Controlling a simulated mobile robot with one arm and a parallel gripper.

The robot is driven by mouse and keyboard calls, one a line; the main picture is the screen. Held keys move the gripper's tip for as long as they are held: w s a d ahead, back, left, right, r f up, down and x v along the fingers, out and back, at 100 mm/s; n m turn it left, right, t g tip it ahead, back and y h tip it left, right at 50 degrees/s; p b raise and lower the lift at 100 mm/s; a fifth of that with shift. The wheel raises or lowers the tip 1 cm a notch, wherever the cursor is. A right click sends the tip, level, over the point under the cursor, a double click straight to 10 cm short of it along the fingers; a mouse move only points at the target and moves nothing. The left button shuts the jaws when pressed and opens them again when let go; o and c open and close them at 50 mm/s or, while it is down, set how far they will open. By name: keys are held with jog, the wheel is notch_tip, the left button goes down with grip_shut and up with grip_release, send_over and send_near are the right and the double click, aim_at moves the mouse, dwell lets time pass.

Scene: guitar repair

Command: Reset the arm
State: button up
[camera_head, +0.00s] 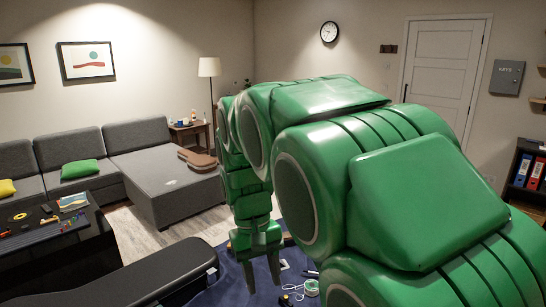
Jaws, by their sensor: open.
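My green arm fills the right and middle of the head view, arching up and then down. My gripper (262,274) points downward at its end, with two dark fingers apart and nothing visible between them. It hangs over a dark blue cloth (232,286) at the bottom of the view. I cannot tell how far above the cloth the fingertips are. Part of the cloth is hidden behind my arm.
A white-green spool (311,287) and small items lie on the cloth beside my gripper. A black case (140,277) stands left of it.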

jog(key=s+d+f+m+y, duration=0.1)
jog(key=s+d+f+m, duration=0.1)
jog(key=s+d, duration=0.6)
jog(key=s+d+f+m, duration=0.2)
jog(key=s+d, duration=0.7)
jog(key=s, duration=0.6)
jog(key=shift+s+f+t+y, duration=0.15)
jog(key=shift+f+t+y, duration=0.2)
jog(key=shift+t+y, duration=0.05)
dwell(0.6)
